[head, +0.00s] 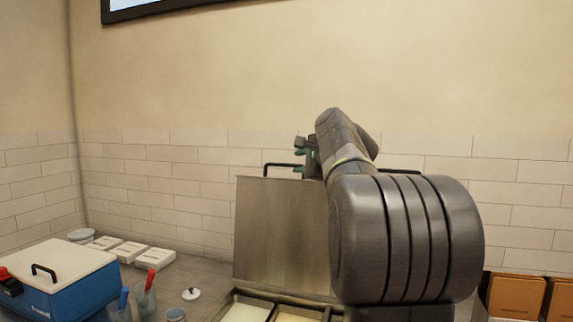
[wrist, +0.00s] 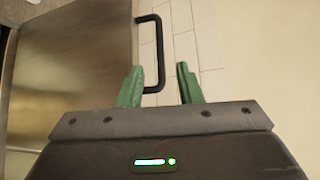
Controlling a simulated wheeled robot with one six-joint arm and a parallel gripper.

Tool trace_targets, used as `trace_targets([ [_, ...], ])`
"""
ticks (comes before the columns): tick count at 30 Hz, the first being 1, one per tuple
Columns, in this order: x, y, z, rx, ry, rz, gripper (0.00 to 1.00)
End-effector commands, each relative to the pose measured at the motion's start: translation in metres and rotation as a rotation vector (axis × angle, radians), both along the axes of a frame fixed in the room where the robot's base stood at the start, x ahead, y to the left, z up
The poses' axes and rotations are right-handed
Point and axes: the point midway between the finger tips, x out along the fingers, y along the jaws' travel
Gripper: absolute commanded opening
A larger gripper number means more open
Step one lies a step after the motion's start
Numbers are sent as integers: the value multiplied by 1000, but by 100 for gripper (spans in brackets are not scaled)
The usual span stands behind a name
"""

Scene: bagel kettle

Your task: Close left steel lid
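The left steel lid (head: 280,232) stands upright, open, behind the counter wells in the head view. It also fills the left of the wrist view (wrist: 80,70). Its black bar handle (head: 284,166) is on its top edge. In the wrist view the handle (wrist: 158,55) reaches down to between my two green fingertips. My gripper (wrist: 158,82) is open, with the handle's end nearer the left finger. Contact cannot be told. In the head view my gripper (head: 303,150) is at the lid's top right, partly hidden by my arm.
A second black handle (head: 402,171) shows behind my arm. Brown boxes (head: 515,296) are at the right. A tiled wall stands close behind the lid.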

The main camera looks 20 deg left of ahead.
Motion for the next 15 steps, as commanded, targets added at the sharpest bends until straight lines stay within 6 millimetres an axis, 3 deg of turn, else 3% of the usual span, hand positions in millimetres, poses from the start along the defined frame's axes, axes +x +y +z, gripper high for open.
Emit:
trace_targets([
  [6, 28, 39, -11, -2, 2, 4, 32],
  [15, 54, 70, -23, -3, 0, 1, 32],
])
